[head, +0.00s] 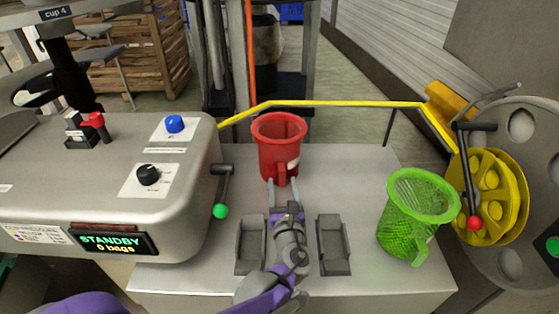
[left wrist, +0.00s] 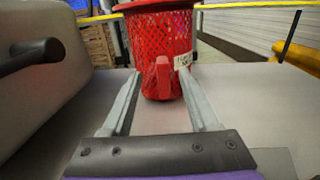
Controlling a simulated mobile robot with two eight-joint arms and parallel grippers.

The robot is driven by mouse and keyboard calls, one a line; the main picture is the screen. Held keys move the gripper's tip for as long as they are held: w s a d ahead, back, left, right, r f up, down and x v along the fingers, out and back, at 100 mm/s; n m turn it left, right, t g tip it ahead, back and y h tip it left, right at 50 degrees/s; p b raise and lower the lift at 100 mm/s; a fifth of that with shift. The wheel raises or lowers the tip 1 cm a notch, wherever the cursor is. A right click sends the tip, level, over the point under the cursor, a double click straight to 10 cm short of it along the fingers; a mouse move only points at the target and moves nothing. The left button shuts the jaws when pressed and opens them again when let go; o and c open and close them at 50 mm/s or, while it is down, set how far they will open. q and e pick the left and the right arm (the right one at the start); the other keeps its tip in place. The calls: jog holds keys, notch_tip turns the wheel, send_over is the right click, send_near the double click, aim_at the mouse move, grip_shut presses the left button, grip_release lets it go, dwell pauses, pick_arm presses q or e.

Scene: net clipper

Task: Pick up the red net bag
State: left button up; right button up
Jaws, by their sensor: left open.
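The red net bag (head: 279,140) stands upright near the back of the grey table, its wide rim on top and a tag on its right side. It also shows in the left wrist view (left wrist: 160,40), with its red handle tab (left wrist: 163,77) facing me. My left gripper (head: 284,186) points at the bag, low over the table. In the left wrist view its open fingers (left wrist: 163,85) reach along both sides of the bag's lower part, and the handle tab lies between them. I cannot tell whether the fingers touch the net. My right gripper is not in view.
A green net bag (head: 412,215) stands on the right of the table (head: 350,175). A grey machine (head: 120,185) with a green-knobbed lever (head: 221,210) stands at left. Two grey blocks (head: 251,245) flank my left arm. A yellow rail (head: 335,103) runs behind the red bag.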

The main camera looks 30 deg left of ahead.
aim_at(282, 173)
pick_arm(q)
jog(key=b+x, duration=0.1)
jog(key=x, duration=0.4)
jog(key=shift+w, duration=0.3)
jog(key=shift+s+d, duration=0.1)
grip_shut()
